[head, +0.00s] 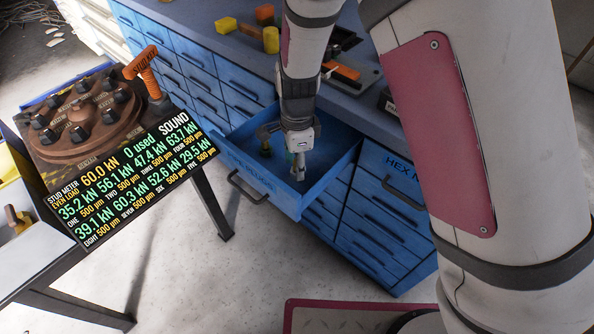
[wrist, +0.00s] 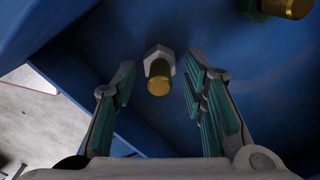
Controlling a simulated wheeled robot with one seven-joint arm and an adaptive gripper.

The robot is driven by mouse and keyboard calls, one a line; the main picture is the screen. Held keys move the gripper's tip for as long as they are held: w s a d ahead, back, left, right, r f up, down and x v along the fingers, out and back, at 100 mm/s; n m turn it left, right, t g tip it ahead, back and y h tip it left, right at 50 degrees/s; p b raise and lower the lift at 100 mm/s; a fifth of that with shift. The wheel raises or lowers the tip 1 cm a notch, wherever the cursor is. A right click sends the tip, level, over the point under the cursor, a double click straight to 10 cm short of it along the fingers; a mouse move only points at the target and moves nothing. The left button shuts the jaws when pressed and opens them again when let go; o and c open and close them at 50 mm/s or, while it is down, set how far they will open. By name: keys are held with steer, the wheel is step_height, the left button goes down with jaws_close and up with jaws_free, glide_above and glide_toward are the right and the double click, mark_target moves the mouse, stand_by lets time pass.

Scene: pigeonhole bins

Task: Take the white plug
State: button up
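The white plug (wrist: 159,60) has a pale hex head and a brass-coloured round end. It lies in the blue open drawer (head: 325,184). In the wrist view it sits between the tips of my gripper (wrist: 161,80), with a gap on either side. My gripper (head: 298,168) is open and points down into the drawer in the head view. The white plug cannot be made out in the head view, where my gripper covers that spot. A second plug (wrist: 290,7), dark green with a brass end, is partly cut off at the wrist view's upper right.
The drawer's walls stand close around my gripper. The blue cabinet (head: 385,215) has more closed drawers beside it. Yellow and orange blocks (head: 271,40) lie on its top. A table with a stud meter display (head: 125,185) stands at the left, with bare floor between.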

jaws_close()
